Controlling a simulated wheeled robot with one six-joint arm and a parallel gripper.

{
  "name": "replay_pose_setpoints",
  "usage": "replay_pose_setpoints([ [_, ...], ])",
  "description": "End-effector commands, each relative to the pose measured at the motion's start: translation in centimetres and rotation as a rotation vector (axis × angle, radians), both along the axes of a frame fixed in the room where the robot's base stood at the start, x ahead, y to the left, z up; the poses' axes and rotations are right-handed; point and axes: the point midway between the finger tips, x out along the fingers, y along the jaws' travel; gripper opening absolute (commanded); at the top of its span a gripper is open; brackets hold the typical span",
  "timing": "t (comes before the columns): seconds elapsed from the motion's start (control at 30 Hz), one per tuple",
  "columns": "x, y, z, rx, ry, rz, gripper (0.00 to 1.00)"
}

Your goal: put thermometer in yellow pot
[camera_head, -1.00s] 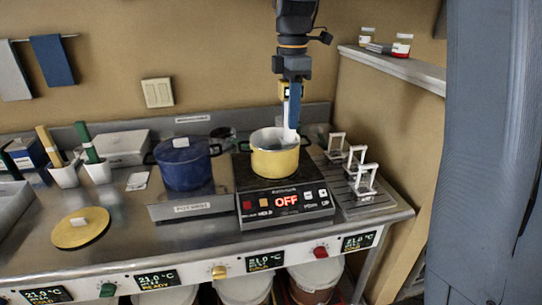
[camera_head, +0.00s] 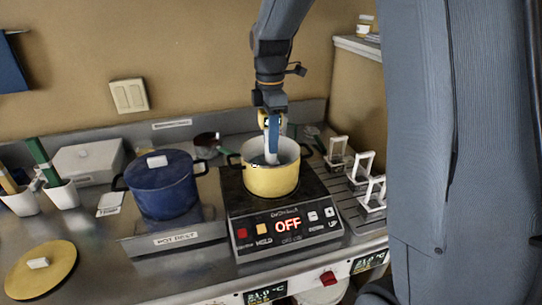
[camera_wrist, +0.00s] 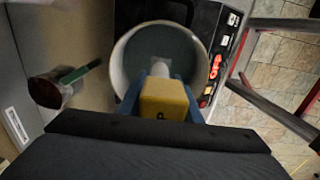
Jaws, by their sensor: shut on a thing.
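The yellow pot (camera_head: 271,181) stands uncovered on the hot plate, with a pale inside. My gripper (camera_head: 271,138) is right above the pot's opening and shut on the thermometer. The thermometer has a yellow block head (camera_wrist: 165,99) between my fingers in the wrist view. Its pale stem (camera_head: 271,155) points down into the pot's mouth. In the wrist view the pot's rim (camera_wrist: 119,70) surrounds the stem's lower part. I cannot tell whether the tip touches the pot's bottom.
A blue lidded pot (camera_head: 163,190) stands left of the hot plate (camera_head: 287,232), whose display reads OFF. A yellow lid (camera_head: 40,271) lies at the front left. White wire stands (camera_head: 372,193) are on the right.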

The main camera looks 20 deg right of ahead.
Motion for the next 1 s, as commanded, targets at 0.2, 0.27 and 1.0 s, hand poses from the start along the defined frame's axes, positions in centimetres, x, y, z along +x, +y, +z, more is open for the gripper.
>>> replay_pose_setpoints([
  [0.2, -0.1, 0.0, -2.1, 0.0, 0.003, 0.0, 0.01],
  [0.27, -0.1, 0.0, -2.8, 0.0, 0.003, 0.0, 0.01],
  [1.0, 0.0, 0.0, -5.7, 0.0, 0.0, 0.0, 0.45],
])
